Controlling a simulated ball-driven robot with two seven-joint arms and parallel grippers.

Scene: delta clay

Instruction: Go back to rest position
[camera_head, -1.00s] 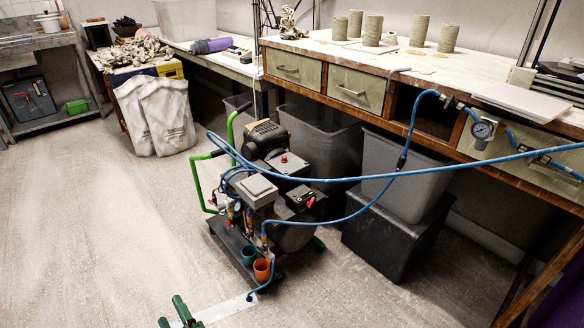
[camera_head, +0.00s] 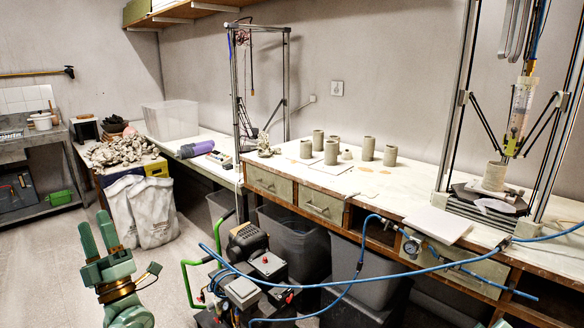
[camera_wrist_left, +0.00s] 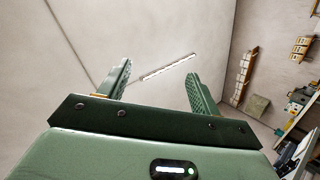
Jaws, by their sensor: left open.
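My left gripper (camera_head: 97,236) is raised at the lower left of the head view, with its two green fingers pointing up. It is open and nothing is between the fingers. In the left wrist view, the left gripper (camera_wrist_left: 158,82) shows its fingers spread apart, with a plain pale surface and a long light strip (camera_wrist_left: 169,67) beyond them.
A compressor (camera_head: 250,275) with a green handle and blue hose (camera_head: 330,283) stands on the floor at lower centre. A long workbench (camera_head: 330,180) carries several clay cylinders (camera_head: 367,148). Paper sacks (camera_head: 145,212) stand at left. The floor at left is free.

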